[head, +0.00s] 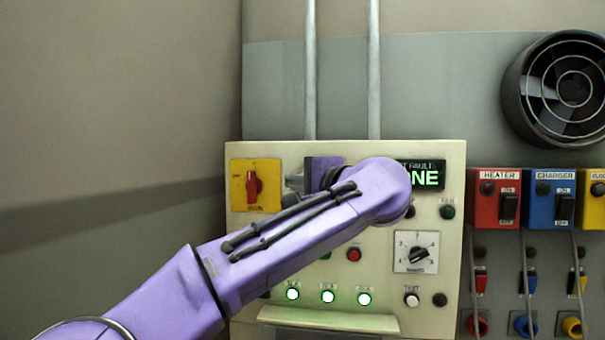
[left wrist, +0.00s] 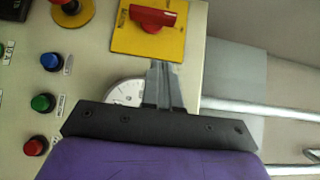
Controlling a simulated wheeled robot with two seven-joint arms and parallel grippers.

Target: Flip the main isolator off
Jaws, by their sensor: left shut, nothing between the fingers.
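The main isolator is a red rotary handle (head: 253,187) on a yellow plate (head: 240,200) at the panel's upper left. The handle stands upright in the head view. It also shows at the top of the left wrist view (left wrist: 152,19), where it lies across its plate. My left gripper (head: 290,183) is just right of the yellow plate, fingers pointing toward it. In the left wrist view its fingers (left wrist: 162,68) are shut together and empty, with their tips by the plate's edge, apart from the handle. My right gripper is not in view.
My left arm covers the middle of the cream panel (head: 440,275) and part of a green-lettered display (head: 425,177). Lit buttons (head: 328,296) and a selector dial (head: 417,254) lie lower. Red (head: 480,215) and blue (head: 537,215) switch boxes and a round fan (head: 560,88) are at right.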

